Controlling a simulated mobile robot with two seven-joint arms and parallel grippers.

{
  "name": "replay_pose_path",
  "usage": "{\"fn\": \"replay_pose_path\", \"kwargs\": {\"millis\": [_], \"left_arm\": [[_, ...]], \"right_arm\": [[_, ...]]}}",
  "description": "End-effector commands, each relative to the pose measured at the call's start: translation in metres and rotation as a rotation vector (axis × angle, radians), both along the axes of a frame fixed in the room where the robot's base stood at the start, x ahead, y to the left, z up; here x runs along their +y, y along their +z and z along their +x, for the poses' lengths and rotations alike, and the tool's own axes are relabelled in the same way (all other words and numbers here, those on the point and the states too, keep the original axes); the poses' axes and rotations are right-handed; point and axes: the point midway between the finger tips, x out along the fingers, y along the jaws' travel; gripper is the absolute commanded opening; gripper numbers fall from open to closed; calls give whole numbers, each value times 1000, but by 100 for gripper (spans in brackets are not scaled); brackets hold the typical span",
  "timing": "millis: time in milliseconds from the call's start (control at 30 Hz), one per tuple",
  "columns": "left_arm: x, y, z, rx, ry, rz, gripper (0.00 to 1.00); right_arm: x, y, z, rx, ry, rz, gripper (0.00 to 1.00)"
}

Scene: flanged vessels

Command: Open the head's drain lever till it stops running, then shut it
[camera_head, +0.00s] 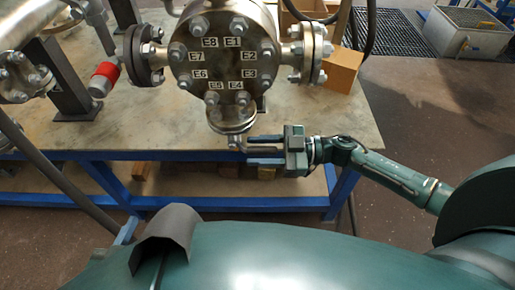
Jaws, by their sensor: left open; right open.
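The vessel head (226,58) is a round steel flange with bolts labelled E1 to E8, at top centre in the head view. A flanged bottom nozzle (232,117) hangs below it, with a small metal fitting (236,142) at its lower end. I cannot make out a distinct drain lever there, nor whether anything runs out. My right gripper (250,150) is open, its fingers pointing left, just right of the small fitting. I cannot tell whether they touch. My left gripper is not in view.
The vessel stands on a worktable (340,125) with a blue frame (200,203). Side flanges flank the head. A red-banded fitting (104,70) is on the left, and a cardboard box (343,68) on the right. A grey bin (468,33) stands at the far right.

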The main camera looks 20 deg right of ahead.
Motion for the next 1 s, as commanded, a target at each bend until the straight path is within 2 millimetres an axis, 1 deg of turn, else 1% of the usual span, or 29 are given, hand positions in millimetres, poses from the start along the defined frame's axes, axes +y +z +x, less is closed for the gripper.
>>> {"fn": "replay_pose_path", "kwargs": {"millis": [100, 367, 833, 1000], "left_arm": [[0, -1, 0, 1, -1, 1, 40], [0, -1, 0, 2, -1, 1, 40], [-1, 0, 0, 1, -2, 1, 40], [-1, 0, 0, 0, -2, 0, 40]], "right_arm": [[5, 1, 2, -1, -1, 1, 40], [5, 1, 2, -1, -1, 1, 40], [6, -1, -1, 2, 7, 0, 1], [7, -2, -2, 3, 11, 0, 0]]}}
